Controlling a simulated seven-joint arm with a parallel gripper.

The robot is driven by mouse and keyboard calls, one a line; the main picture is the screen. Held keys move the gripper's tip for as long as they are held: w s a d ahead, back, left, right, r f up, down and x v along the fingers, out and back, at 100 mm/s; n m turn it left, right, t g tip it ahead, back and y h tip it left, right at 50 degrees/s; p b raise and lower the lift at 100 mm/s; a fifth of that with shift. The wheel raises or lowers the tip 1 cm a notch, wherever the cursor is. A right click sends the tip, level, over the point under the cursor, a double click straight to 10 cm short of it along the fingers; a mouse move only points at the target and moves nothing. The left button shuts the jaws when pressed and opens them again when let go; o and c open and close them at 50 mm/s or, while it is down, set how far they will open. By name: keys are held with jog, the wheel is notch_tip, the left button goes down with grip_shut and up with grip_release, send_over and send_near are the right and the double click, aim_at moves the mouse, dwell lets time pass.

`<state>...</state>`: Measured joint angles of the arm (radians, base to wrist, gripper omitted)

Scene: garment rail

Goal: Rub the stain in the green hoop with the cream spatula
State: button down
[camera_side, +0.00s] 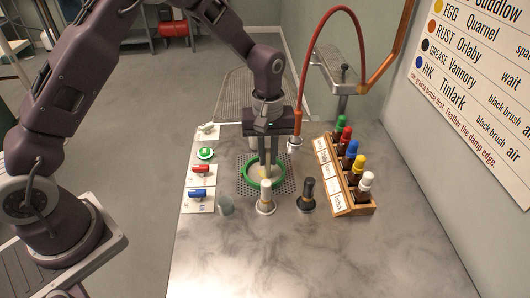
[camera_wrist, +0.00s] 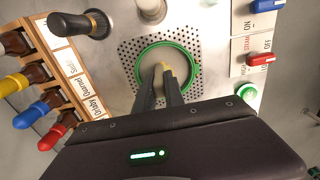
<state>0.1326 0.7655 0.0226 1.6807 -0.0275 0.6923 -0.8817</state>
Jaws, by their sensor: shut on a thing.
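My gripper (camera_side: 266,160) points straight down over the green hoop (camera_side: 248,180), its fingers closed around a slim cream-yellow piece, which I take to be the cream spatula (camera_wrist: 167,74). In the wrist view, only a short part of the spatula shows between the fingertips (camera_wrist: 166,84), and these lie over the inside of the hoop (camera_wrist: 139,70). The pale cloth shows inside the hoop. I cannot make out the stain; the fingers and spatula cover part of the cloth. I cannot tell whether the spatula's tip touches it.
The hoop lies on a perforated plate (camera_side: 284,188). A cream-handled tool (camera_side: 266,190) and a black-handled tool (camera_side: 307,188) stand close in front. A wooden bottle rack (camera_side: 361,210) is to the right, switch panels (camera_side: 199,206) to the left. A red hose (camera_side: 304,70) hangs behind. The table's front is clear.

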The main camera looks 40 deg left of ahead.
jog(key=shift+a, duration=1.05)
jog(key=shift+d+r, duration=0.1)
jog(key=shift+d, duration=1)
jog(key=shift+a, duration=1.1)
jog(key=shift+d, duration=1.1)
jog(key=shift+a, duration=1.1)
jog(key=shift+d, duration=1.15)
jog(key=shift+r, duration=2.9)
